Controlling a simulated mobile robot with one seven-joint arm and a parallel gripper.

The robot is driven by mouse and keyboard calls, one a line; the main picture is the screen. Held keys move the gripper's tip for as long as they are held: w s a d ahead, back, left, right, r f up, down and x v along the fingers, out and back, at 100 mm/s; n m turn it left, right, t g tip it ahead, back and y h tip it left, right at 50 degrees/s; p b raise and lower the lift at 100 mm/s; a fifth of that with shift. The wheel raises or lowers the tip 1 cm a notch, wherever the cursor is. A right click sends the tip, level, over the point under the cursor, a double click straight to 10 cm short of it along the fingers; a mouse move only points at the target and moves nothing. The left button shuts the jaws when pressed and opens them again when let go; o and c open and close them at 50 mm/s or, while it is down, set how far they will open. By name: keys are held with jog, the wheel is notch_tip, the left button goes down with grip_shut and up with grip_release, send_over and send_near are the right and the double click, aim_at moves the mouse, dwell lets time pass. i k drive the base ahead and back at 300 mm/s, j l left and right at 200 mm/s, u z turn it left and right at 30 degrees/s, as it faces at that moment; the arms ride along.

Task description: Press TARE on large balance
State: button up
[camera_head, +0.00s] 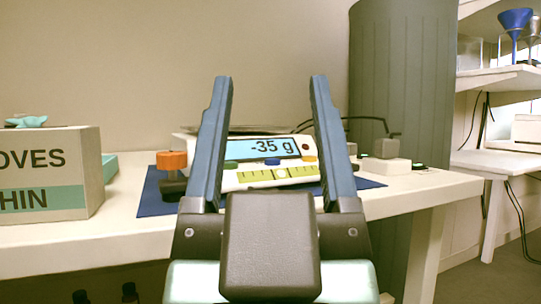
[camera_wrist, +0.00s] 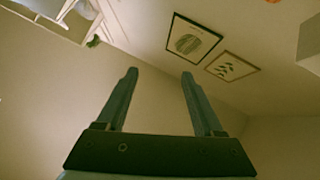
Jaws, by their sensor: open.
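The large balance (camera_head: 262,150) stands on a blue mat (camera_head: 150,203) on the white table. Its display reads -35 g. I cannot read a TARE label. My gripper (camera_head: 269,79) is open and empty, its fingers pointing up in front of the balance, covering parts of its left and right sides. The wrist view also shows the open gripper (camera_wrist: 160,73), with no balance in sight.
A glove box (camera_head: 45,170) stands at the table's left. An orange-topped knob (camera_head: 171,161) is left of the balance. A small white device (camera_head: 385,165) with cables is at right. Behind is a grey column (camera_head: 400,80); shelves (camera_head: 500,80) hold funnels at far right.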

aim_at(269, 161)
jog(key=l+u, duration=0.4)
jog(key=l, duration=0.2)
jog(key=k+l+u, duration=0.1)
jog(key=l+u, duration=0.25)
jog(key=l, duration=0.25)
